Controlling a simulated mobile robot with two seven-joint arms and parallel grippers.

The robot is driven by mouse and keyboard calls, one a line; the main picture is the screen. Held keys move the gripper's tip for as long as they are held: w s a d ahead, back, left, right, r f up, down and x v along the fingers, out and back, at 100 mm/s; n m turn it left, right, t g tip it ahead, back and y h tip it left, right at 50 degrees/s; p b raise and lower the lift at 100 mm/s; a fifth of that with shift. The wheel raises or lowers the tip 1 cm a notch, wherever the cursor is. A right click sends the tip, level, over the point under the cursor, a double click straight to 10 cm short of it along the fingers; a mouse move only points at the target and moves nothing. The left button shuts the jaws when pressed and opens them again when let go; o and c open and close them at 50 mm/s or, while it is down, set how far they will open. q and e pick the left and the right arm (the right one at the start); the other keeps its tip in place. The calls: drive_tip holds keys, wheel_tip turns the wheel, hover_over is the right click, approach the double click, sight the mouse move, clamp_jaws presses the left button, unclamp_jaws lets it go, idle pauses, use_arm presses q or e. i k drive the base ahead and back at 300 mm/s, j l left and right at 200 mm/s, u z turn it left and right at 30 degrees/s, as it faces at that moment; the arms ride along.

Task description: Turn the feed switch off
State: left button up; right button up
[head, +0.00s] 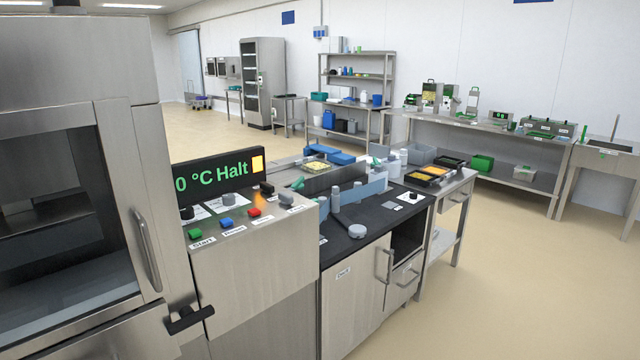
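No switch can be read as the feed switch from here. The steel control panel (255,231) of the sealer carries a dark knob (187,213) and a second knob (228,198), both on white plates with labels too small to read. Another small dark knob (411,197) stands on a white plate on the black worktop. Its setting cannot be told. Neither of my grippers is in view.
The panel also has green (195,234), blue (227,224) and red (254,212) buttons. A display (217,179) above reads "0 °C Halt" beside an orange light. A steel cabinet (75,180) stands close at left. The floor at right is clear.

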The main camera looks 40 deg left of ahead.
sight(285, 199)
drive_tip(key=i+l+u, duration=0.1)
drive_tip(key=i+u, duration=0.15)
drive_tip(key=i, duration=0.25)
drive_tip(key=i+l+u, duration=0.25)
drive_tip(key=i, duration=0.25)
drive_tip(key=i+l+u, duration=0.2)
drive_tip(key=i+u, duration=0.3)
drive_tip(key=i+l+u, duration=0.25)
drive_tip(key=u, duration=0.2)
drive_tip(key=i+l+u, duration=0.25)
drive_tip(key=l+u, duration=0.25)
